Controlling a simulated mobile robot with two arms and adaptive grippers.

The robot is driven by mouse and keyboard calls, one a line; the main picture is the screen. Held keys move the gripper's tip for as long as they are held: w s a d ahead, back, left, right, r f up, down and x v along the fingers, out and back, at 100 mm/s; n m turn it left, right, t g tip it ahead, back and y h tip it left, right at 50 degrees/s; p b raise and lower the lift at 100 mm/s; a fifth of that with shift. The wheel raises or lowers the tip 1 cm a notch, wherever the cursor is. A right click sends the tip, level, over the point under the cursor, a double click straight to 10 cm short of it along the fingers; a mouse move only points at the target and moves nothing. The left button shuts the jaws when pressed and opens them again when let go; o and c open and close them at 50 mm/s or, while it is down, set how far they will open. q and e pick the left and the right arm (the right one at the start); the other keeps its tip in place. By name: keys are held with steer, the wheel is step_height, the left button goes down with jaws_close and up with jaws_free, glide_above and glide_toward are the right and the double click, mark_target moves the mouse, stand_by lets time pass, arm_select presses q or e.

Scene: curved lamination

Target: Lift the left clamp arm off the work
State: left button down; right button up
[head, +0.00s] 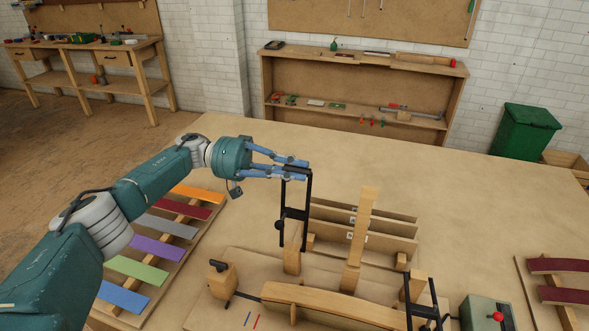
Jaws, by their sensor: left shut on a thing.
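The left clamp arm (282,222) is a black frame standing upright above a wooden block at the jig's left. My left gripper (306,169) reaches in from the left with its blue fingers shut on the frame's top end. The work (340,301) is a curved light-wood strip at the front of the jig, apart from the upright frame in the picture. A similar black frame (434,300) stands at the right end, partly cut off by the bottom edge. My right gripper is not in view.
A tall wooden piece (359,238) stands mid-jig before several upright boards (385,228). Coloured strips (157,247) lie on a rack at left. A green box with a red button (487,315) and a rack with dark red strips (558,265) are at right. The far tabletop is clear.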

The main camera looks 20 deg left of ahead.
arm_select(q)
steer(key=shift+w+d+r, duration=0.1)
steer(key=shift+d, duration=0.05)
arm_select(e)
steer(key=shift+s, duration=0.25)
arm_select(q)
steer(key=c, duration=1.7)
jaws_free()
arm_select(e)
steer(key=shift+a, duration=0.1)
arm_select(q)
steer(key=shift+r, duration=0.35)
step_height(320, 180, up, 9)
steer(key=shift+f, duration=0.2)
steer(key=shift+r, duration=0.3)
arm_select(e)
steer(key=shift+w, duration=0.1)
